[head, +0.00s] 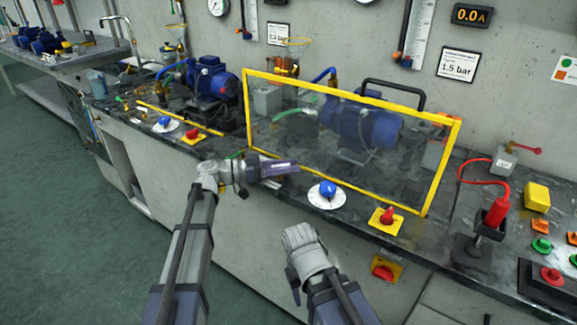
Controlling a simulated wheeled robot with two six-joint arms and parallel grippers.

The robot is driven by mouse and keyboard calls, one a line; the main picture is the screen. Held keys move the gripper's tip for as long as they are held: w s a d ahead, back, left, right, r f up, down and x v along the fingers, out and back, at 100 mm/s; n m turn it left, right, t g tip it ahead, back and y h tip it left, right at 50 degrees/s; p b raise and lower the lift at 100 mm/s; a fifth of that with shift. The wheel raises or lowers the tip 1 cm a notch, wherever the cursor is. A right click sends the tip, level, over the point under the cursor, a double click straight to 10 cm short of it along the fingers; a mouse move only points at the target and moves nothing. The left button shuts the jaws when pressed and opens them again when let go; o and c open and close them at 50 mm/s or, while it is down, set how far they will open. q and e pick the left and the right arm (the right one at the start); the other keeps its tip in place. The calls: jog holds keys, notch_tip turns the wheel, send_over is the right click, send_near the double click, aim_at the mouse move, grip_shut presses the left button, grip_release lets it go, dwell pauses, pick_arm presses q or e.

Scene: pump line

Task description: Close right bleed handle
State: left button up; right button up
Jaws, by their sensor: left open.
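My left gripper (288,167) reaches over the front edge of the dark bench, its fingers pointing right, close to the lower left of the yellow-framed clear guard (247,100). It is open, with nothing seen in it. A small green part (235,155) shows just behind its wrist; I cannot tell whether this is a bleed handle. The right pump (365,125), blue, stands behind the guard, with a pale green hose (293,114) at its left. No right bleed handle can be made out for certain. My right arm's wrist (303,245) is in front of the bench; its jaws cannot be made out.
A blue knob (327,188) on a white dial and a red-and-yellow switch (387,217) sit along the front edge. A red plug (496,212) stands in a black holder at right. Another blue pump (212,80) is at left. The floor at left is clear.

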pick_arm(q)
jog(key=a, duration=0.5)
jog(key=s+a, duration=0.1)
jog(key=a, duration=0.1)
jog(key=shift+s+a, duration=0.1)
jog(key=shift+a, duration=0.25)
